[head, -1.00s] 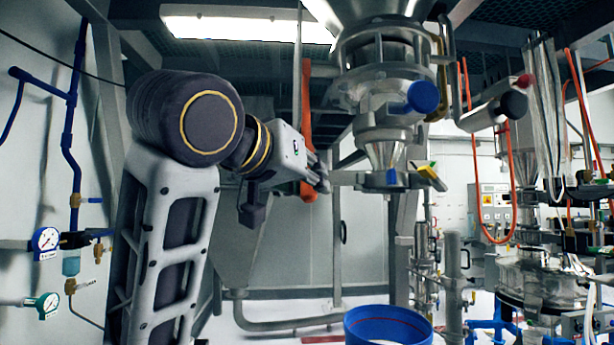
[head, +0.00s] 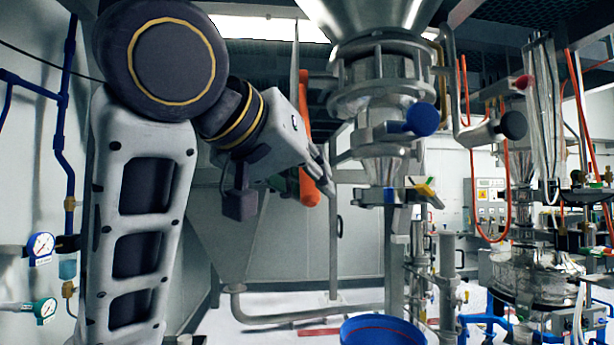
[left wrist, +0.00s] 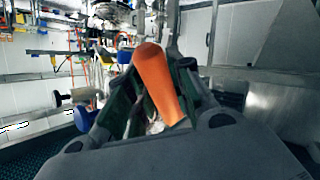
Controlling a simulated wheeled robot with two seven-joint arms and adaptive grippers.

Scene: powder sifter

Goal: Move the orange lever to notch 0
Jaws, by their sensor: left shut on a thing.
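The orange lever (head: 309,188) hangs roughly upright left of the metal sifter column (head: 385,100) in the head view. My left gripper (head: 326,178) is at the lever's lower part, its fingers covering some of it. In the left wrist view the orange handle (left wrist: 158,82) lies between the fingers of my left gripper (left wrist: 155,95), which is shut on it. The handle is slightly tilted in that view. No notch marks or numbers can be read. My right gripper is not in view.
A blue knob (head: 422,119) and a black knob (head: 513,125) stick out near the column. A blue drum (head: 382,331) stands below it. Pipes and gauges (head: 41,247) line the left wall. A control panel (head: 489,198) stands at the back right.

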